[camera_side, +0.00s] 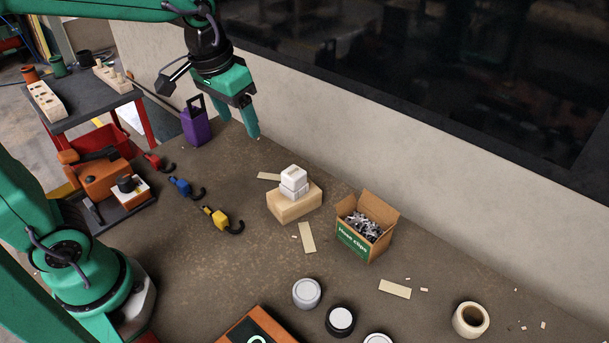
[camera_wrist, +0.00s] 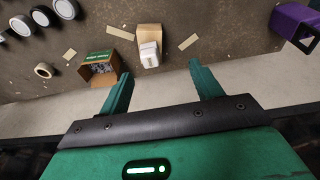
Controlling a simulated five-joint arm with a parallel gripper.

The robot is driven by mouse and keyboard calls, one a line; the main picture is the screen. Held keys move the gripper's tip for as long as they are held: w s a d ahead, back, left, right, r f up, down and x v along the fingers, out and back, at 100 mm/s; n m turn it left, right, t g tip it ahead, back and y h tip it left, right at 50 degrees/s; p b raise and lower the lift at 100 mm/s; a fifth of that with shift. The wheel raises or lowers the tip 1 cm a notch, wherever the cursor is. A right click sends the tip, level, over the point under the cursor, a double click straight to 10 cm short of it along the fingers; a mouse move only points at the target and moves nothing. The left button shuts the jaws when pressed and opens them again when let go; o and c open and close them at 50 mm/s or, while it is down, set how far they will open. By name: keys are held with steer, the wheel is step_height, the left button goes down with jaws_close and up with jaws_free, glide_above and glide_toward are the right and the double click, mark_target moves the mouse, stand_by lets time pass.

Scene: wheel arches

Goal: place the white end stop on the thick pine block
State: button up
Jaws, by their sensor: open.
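The white end stop (camera_side: 294,181) sits on top of the thick pine block (camera_side: 288,208) in the middle of the bench. In the wrist view the white end stop (camera_wrist: 149,54) covers part of the pine block (camera_wrist: 149,32). My gripper (camera_side: 239,122) is above the bench near the back wall, to the left of the block and apart from it. Its two green fingers also show in the wrist view (camera_wrist: 160,80), spread apart with nothing between them. Both objects stand clear of the fingers.
An open cardboard box of hose clips (camera_side: 347,240) stands just right of the block. A purple holder (camera_side: 196,126) is left of my gripper. Red, blue and yellow (camera_side: 217,217) hooked items lie to the left. Thin wood strips and round tins (camera_side: 307,292) lie in front.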

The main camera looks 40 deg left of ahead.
steer(key=s+a+t, duration=0.3)
steer(key=s, duration=0.8)
steer(key=shift+o, duration=0.2)
steer(key=shift+f, duration=0.1)
